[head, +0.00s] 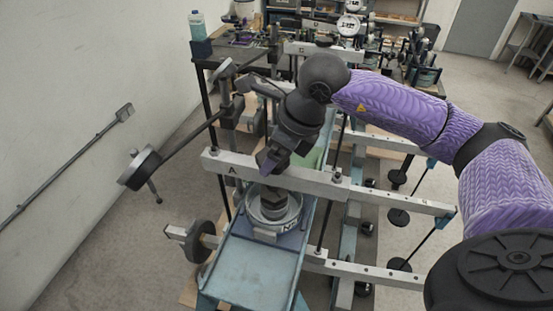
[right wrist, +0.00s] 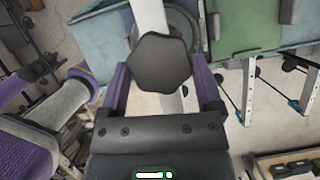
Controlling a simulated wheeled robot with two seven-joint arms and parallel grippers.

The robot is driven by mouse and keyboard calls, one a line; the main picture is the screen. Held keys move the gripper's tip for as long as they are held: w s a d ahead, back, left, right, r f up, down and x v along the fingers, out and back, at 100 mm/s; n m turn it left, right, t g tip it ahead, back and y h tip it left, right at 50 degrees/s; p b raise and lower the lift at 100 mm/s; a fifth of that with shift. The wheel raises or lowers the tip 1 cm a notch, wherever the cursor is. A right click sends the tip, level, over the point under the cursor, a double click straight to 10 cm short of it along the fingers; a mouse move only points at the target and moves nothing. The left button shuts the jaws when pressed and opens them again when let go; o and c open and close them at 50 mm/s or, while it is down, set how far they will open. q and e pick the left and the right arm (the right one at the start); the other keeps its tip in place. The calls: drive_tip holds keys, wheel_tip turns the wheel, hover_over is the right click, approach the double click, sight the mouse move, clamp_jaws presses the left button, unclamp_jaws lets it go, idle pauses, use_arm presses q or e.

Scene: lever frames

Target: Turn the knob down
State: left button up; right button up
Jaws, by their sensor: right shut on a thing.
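The knob (right wrist: 160,62) is dark, with a flat, rounded six-sided top, in the right wrist view. It sits between the two purple fingers of my right gripper (right wrist: 162,85), which is shut on it. In the head view my right gripper (head: 267,164) points down at the pale beam marked A, above a round metal dish (head: 292,212). There the knob is hidden or cannot be told apart from the dark gripper. My left gripper is not in view.
The pale beam (head: 320,186) crosses the frame, with a blue-grey tray (head: 262,268) in front. A dark round weight (head: 201,240) sits at left. Several weights hang at right. A cluttered bench stands behind.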

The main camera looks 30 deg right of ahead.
drive_tip(key=m+b, duration=0.1)
drive_tip(key=m+h+b, duration=0.1)
drive_tip(key=m, duration=0.1)
drive_tip(key=shift+a+f+m+t, duration=0.1)
drive_tip(key=shift+a+m+t, duration=0.05)
drive_tip(key=shift+m+t, duration=0.15)
drive_tip(key=shift+a+m+h+b, duration=0.1)
drive_tip(key=shift+m+h+b, duration=0.8)
drive_tip(key=shift+m, duration=0.9)
drive_tip(key=shift+s, duration=0.1)
drive_tip(key=o, duration=1)
